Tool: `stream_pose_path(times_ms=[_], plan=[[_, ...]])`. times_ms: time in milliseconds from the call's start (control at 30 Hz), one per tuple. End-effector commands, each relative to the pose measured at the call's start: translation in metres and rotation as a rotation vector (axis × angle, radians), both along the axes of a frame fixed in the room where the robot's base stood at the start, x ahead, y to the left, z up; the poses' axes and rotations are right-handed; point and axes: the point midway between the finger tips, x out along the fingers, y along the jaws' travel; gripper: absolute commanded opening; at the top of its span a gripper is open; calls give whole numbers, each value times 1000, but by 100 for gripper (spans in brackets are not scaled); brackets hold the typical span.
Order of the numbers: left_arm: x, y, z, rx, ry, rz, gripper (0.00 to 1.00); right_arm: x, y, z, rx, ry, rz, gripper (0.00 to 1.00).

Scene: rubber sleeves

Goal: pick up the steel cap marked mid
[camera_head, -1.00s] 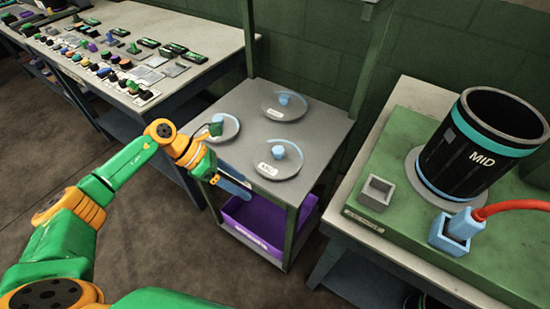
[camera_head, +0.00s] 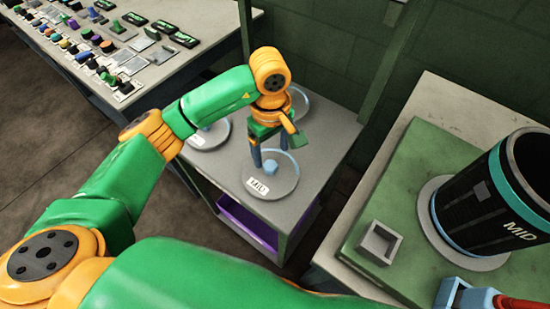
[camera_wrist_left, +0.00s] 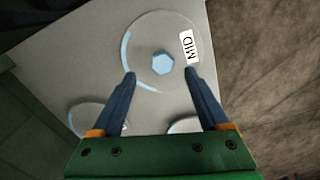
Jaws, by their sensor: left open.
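The steel cap marked MID (camera_head: 284,184) is a round grey disc on the small grey table, with a light blue knob (camera_head: 270,167), a blue arc and a white label. In the left wrist view the cap (camera_wrist_left: 145,40) lies flat, its knob (camera_wrist_left: 162,63) between and just beyond my fingertips, label to the right. My left gripper (camera_head: 271,160) points down over the cap, open and empty; its fingers also show in the left wrist view (camera_wrist_left: 160,74). I cannot tell the exact height of the fingertips above the disc. My right gripper is not in view.
Two similar caps share the table, one at left (camera_head: 212,135) and one behind my gripper (camera_head: 304,100). A purple bin (camera_head: 246,222) is below. A black MID cylinder (camera_head: 490,205) and an open grey box (camera_head: 380,243) stand on the green board at right.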

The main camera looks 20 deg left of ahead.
Motion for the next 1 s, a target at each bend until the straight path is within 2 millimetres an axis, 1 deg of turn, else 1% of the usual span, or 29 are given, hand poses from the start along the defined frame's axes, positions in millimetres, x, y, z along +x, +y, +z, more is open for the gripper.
stream_pose_path(times_ms=[33, 167, 200, 300, 400, 533, 567, 600, 667, 700, 767, 800, 833, 1000], plan=[[0, 0, -4, 0, 6, 3, 78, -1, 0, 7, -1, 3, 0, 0], [6, 3, -28, 0, 9, 4, 78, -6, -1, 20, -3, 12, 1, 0], [7, 4, -37, 1, 8, 4, 78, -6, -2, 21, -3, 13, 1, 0], [7, 3, -52, -1, 4, 3, 78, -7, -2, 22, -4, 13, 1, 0], [8, 4, -57, 0, 3, 2, 78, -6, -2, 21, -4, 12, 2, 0], [8, 4, -57, 0, 1, 2, 78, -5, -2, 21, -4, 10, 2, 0], [8, 4, -57, -1, 2, 2, 70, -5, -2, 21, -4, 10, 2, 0], [8, 4, -57, -1, 2, 2, 59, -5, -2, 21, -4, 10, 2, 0], [8, 4, -57, -1, 2, 3, 43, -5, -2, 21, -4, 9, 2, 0], [8, 4, -57, -1, 2, 3, 32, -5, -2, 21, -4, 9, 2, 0], [8, 4, -57, -1, 2, 3, 16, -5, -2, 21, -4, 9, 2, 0], [8, 4, -57, -1, 2, 3, 5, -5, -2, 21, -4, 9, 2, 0], [8, 4, -57, -1, 2, 3, 0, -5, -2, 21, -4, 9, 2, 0], [8, 4, -57, -1, 2, 3, 0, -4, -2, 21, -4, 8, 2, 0]])
